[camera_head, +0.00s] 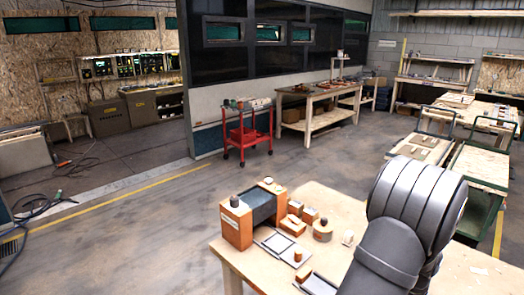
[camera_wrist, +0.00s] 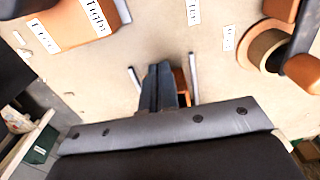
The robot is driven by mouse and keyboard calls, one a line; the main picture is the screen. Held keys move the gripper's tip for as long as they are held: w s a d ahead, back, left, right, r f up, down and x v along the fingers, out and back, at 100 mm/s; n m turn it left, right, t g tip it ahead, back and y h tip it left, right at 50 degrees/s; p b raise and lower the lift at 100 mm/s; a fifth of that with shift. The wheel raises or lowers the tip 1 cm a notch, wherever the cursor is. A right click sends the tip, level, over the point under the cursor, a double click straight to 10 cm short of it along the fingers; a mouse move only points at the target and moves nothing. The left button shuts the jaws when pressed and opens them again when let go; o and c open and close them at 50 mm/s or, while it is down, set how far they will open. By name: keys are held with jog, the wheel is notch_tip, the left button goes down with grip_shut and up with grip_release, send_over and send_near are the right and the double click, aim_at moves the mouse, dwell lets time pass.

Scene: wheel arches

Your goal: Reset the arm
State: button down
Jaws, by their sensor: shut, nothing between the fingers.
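My arm (camera_head: 410,215) stands at the right end of the wooden table in the head view, and its gripper is hidden there. In the wrist view my gripper (camera_wrist: 160,80) points over the tabletop with its fingers together and nothing between them. A small orange piece (camera_wrist: 182,86) shows just behind the fingers, with grey strips on both sides. I cannot tell whether the fingers touch it. An orange block (camera_wrist: 98,22) with a "Tight" label is at the upper left. A round orange-brown part (camera_wrist: 262,48) with a dark centre is at the upper right.
On the table (camera_head: 322,205), two orange blocks hold a dark arch-like piece (camera_head: 262,205) between them. Smaller orange blocks (camera_head: 293,225), a round part (camera_head: 323,230) and a grey frame (camera_head: 280,246) lie close by. A red cart (camera_head: 246,135) and green-framed trolleys (camera_head: 480,165) stand on the floor.

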jog(key=shift+s+d, duration=0.35)
jog(key=shift+w+a, duration=0.25)
jog(key=shift+w, duration=0.05)
